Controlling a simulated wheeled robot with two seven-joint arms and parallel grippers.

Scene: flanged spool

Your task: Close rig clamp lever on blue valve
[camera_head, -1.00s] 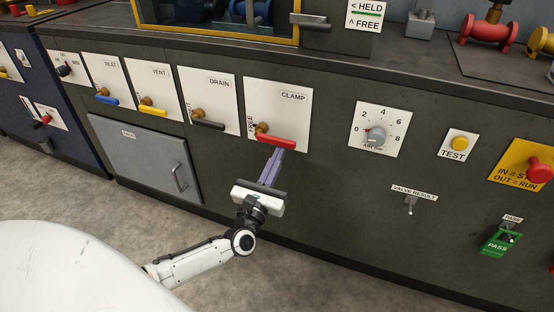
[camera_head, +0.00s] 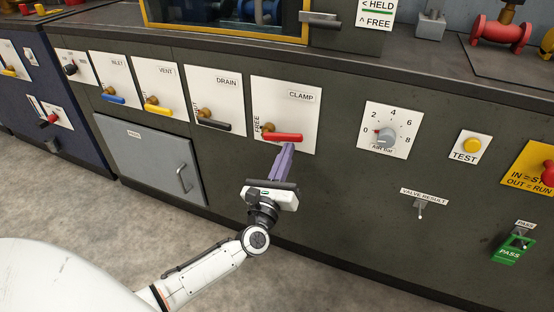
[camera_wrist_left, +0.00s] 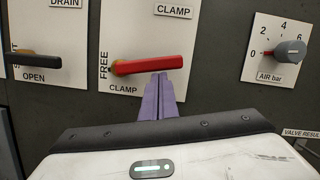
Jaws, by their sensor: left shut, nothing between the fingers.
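The red clamp lever (camera_head: 283,137) lies nearly horizontal on the white CLAMP panel (camera_head: 302,112), extending right from its brass pivot. It also shows in the left wrist view (camera_wrist_left: 152,65), with FREE printed upright at its left and CLAMP below it. My left gripper (camera_head: 287,148) is shut and empty, its purple fingertips just below the lever's right half. In the left wrist view the fingertips (camera_wrist_left: 160,80) meet the lever's lower edge; I cannot tell whether they touch. My right gripper is not in view. The blue lever (camera_head: 113,98) sits on the INLET panel at left.
The black DRAIN lever (camera_head: 214,125) and yellow VENT lever (camera_head: 158,110) are left of the clamp. An air dial (camera_head: 384,138) and yellow TEST button (camera_head: 472,146) are to the right. A grey drawer door (camera_head: 150,160) is lower left. The cabinet front below the clamp is bare.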

